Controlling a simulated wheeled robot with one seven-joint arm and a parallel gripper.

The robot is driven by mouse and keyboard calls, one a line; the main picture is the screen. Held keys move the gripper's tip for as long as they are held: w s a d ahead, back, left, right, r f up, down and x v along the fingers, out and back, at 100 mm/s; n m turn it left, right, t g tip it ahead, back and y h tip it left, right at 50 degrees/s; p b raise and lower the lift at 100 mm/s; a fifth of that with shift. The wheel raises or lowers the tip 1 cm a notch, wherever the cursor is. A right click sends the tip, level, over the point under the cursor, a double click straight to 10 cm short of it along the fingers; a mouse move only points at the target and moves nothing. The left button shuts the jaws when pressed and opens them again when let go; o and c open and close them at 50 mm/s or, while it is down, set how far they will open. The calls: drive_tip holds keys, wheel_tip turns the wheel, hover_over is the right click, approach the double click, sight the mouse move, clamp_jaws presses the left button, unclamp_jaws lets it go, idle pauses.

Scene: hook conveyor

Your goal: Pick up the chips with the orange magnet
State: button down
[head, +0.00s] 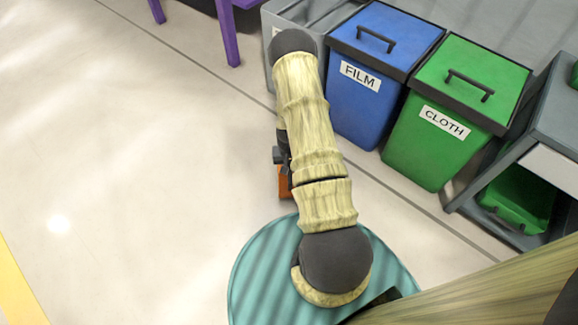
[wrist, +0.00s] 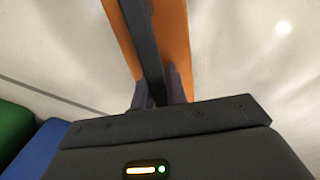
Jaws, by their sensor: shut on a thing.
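The orange magnet (head: 284,183) shows as a small orange patch beside my arm in the head view, mostly hidden by the arm. In the wrist view its orange body (wrist: 176,40) lies behind a dark bar (wrist: 143,42) that runs between my fingers. My gripper (wrist: 159,88) is shut on the magnet, apparently by this dark bar. In the head view the dark gripper parts (head: 281,156) show just above the orange patch. I see no chips in either view. I cannot tell whether the magnet touches the floor.
A blue FILM bin (head: 366,96) and a green CLOTH bin (head: 430,146), both lidded, stand right of my arm. A grey bin (head: 268,40) stands behind it. A grey shelf unit (head: 535,140) is at the right edge. Purple legs (head: 229,35) stand at the top. The pale floor (head: 120,150) at left is clear.

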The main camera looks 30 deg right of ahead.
drive_tip(key=shift+f, duration=0.3)
idle(0.6)
drive_tip(key=shift+d+f+h, duration=0.1)
drive_tip(key=shift+f+h, duration=0.1)
drive_tip(key=shift+h, duration=0.1)
idle(1.1)
drive_tip(key=shift+f, duration=0.1)
idle(0.7)
drive_tip(key=shift+r+p, duration=5.1)
drive_tip(key=shift+r, duration=0.55)
